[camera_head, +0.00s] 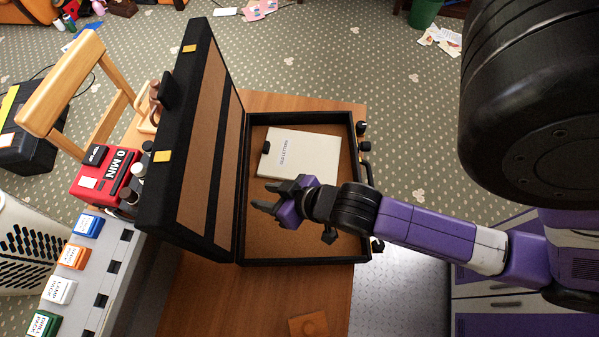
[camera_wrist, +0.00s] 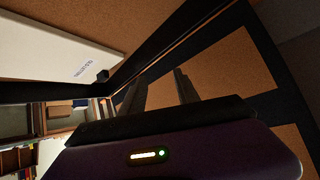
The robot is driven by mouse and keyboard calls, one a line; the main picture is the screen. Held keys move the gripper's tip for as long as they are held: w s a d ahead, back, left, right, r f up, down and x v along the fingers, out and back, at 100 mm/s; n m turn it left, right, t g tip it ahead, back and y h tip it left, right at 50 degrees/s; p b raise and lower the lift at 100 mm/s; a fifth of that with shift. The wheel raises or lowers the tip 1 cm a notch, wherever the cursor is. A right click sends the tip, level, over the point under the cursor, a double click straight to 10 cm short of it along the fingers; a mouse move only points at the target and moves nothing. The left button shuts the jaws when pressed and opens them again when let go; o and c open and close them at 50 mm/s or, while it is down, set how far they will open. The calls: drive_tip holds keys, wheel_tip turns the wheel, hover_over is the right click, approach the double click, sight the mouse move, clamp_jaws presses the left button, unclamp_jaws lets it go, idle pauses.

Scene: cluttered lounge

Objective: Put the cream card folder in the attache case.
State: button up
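The cream card folder (camera_head: 303,156) lies in the far part of the open attache case (camera_head: 300,260), on its brown floor. It has printed lettering and a small black tab on its left edge. It also shows in the wrist view (camera_wrist: 50,45) at the upper left. The case's black lid (camera_head: 190,130) stands open on the left. My gripper (camera_head: 267,196) is over the case, in front of the folder and apart from it. Its two fingers (camera_wrist: 160,90) are spread with nothing between them. The wrist view shows the case's black rim and brown lining beyond them.
The case stands on a wooden table (camera_head: 200,290). A red box (camera_head: 100,180), small bottles and a wooden frame are left of the lid. A grey rack with several coloured packs (camera_head: 85,225) is at the lower left. A small wooden block (camera_head: 309,325) lies in front of the case.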

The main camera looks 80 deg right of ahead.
drive_tip(key=s+a+r+n+t+y, duration=0.1)
drive_tip(key=s+a+r+n+t, duration=0.1)
drive_tip(key=r, duration=0.5)
drive_tip(key=s+a+r+n+t+y, duration=0.1)
drive_tip(key=s+a+r+n+t, duration=0.2)
drive_tip(key=s+a+r, duration=0.2)
wheel_tip(320, 180, up, 2)
drive_tip(key=shift+s+r+y, duration=0.25)
drive_tip(key=shift+s+y, duration=0.05)
drive_tip(key=shift+s, duration=0.65)
wheel_tip(320, 180, down, 2)
drive_tip(key=shift+f+b, duration=0.1)
drive_tip(key=shift+b, duration=0.9)
